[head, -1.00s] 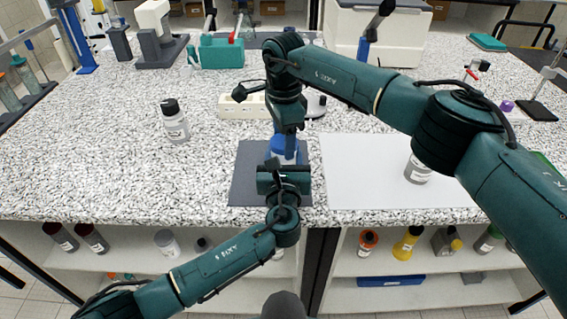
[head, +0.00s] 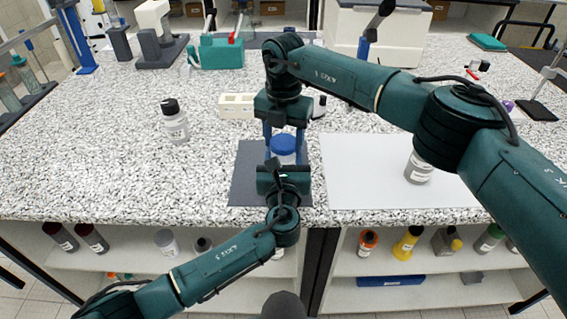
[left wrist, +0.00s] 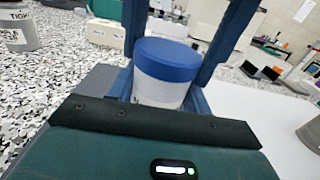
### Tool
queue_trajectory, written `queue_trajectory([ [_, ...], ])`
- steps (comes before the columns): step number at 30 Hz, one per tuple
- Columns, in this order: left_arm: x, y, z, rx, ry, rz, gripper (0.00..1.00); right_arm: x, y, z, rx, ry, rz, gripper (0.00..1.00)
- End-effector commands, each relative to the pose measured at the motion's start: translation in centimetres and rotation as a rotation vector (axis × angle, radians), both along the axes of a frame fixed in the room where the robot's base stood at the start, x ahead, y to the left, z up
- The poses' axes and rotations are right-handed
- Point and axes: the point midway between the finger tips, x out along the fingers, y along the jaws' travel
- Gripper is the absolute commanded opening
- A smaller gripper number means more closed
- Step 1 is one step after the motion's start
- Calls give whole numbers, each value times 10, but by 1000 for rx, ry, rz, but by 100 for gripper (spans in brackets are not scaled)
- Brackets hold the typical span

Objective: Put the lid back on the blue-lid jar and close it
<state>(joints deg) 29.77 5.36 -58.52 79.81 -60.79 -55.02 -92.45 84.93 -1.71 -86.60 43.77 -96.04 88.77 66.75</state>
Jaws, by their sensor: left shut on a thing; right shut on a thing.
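The jar is white with a blue lid (head: 283,143) and stands on the dark grey mat (head: 245,185). The lid sits level on top of the jar; it also shows in the left wrist view (left wrist: 166,55), above the white jar body (left wrist: 158,92). My left gripper (head: 284,166) is shut on the jar body from the front. My right gripper (head: 284,138) points down from above, its two fingers on either side of the lid, shut on it. The thread between lid and jar is hidden.
A black-capped bottle (head: 174,122) stands at the left. A cream block (head: 237,106) lies behind the mat. A white sheet (head: 375,180) lies at the right, with a grey bottle (head: 418,168) on it, partly behind my right arm. The left tabletop has free room.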

Motion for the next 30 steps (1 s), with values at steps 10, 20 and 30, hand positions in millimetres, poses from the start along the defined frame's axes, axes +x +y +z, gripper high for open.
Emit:
queue_trajectory([
  [10, 0, 1, -1, 2, 1, 2, 0, 0, 1, 0, 0, 0, -733, 27],
  [20, 0, 1, -1, 2, 1, 2, 0, 0, 1, 0, 0, 0, -785, 65],
  [30, 0, 1, -1, 2, 1, 1, 0, 0, 0, 0, 0, 0, -784, 80],
])
